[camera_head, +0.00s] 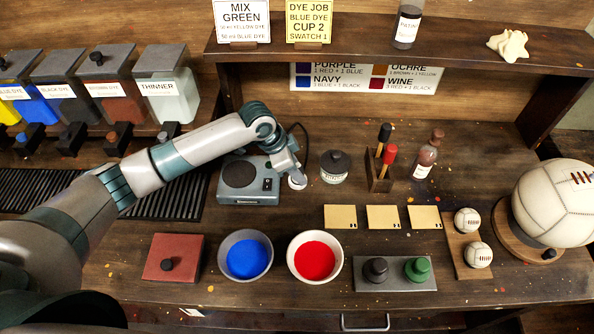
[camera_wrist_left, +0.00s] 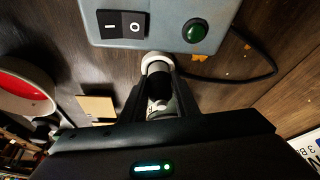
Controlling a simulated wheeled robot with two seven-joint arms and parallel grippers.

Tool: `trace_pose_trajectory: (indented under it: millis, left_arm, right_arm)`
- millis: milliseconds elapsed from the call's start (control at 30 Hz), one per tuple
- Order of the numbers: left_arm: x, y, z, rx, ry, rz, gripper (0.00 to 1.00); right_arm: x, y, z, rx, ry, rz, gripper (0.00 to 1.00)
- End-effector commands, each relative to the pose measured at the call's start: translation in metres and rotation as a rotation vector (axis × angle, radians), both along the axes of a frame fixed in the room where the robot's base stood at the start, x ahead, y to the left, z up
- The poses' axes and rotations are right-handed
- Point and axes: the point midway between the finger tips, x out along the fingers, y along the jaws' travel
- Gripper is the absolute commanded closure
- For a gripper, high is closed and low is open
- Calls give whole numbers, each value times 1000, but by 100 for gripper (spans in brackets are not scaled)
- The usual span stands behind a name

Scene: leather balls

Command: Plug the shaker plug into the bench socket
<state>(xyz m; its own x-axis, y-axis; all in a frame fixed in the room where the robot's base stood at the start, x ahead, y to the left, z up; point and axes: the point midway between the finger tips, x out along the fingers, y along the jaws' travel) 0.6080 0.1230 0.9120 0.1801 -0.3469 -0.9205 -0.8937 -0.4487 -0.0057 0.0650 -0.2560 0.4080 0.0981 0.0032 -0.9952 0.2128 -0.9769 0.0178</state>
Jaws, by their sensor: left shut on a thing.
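The shaker (camera_head: 248,180) is a grey-blue box on the bench with a round dark top. The wrist view shows its edge (camera_wrist_left: 165,15), with a black rocker switch (camera_wrist_left: 122,24) and a green lamp (camera_wrist_left: 194,31). A black cord (camera_wrist_left: 272,62) loops from the shaker back towards my fingers. My left gripper (camera_head: 294,172) points down just right of the shaker, shut on the dark plug (camera_wrist_left: 158,88), which the fingers mostly hide. A round white piece, apparently the bench socket (camera_head: 298,183), is right at the fingertips; I cannot tell whether the plug is seated.
A lidded jar (camera_head: 334,168) stands close to the right of my gripper. Bowls of blue (camera_head: 246,257) and red (camera_head: 314,258) dye stand in front. A brush holder (camera_head: 379,178) and brown bottle (camera_head: 427,157) stand farther right. A shelf (camera_head: 400,50) overhangs the back.

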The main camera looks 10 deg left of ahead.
Motion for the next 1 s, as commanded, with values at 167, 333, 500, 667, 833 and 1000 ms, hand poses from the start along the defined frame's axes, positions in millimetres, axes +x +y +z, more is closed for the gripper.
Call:
trace_pose_trajectory:
  millis: [167, 333, 500, 667, 833, 1000]
  left_arm:
    - [-13, 1, -20, 15, 35, -5, 92]
    - [-13, 1, -19, 15, 37, -4, 92]
    - [-14, 1, -19, 17, 41, -3, 92]
    - [-14, 1, -19, 17, 44, -3, 92]
    - [-14, 1, -20, 17, 44, -3, 92]
    - [-14, 1, -20, 17, 44, -4, 92]
  right_arm:
    - [0, -1, -3, -1, 0, 0, 69]
    - [0, -1, -1, -1, 0, 0, 69]
    - [0, -1, 3, -1, 0, 0, 69]
    - [0, -1, 5, -1, 0, 0, 69]
    - [0, -1, 5, -1, 0, 0, 69]
    - [0, -1, 5, 0, 0, 0, 69]
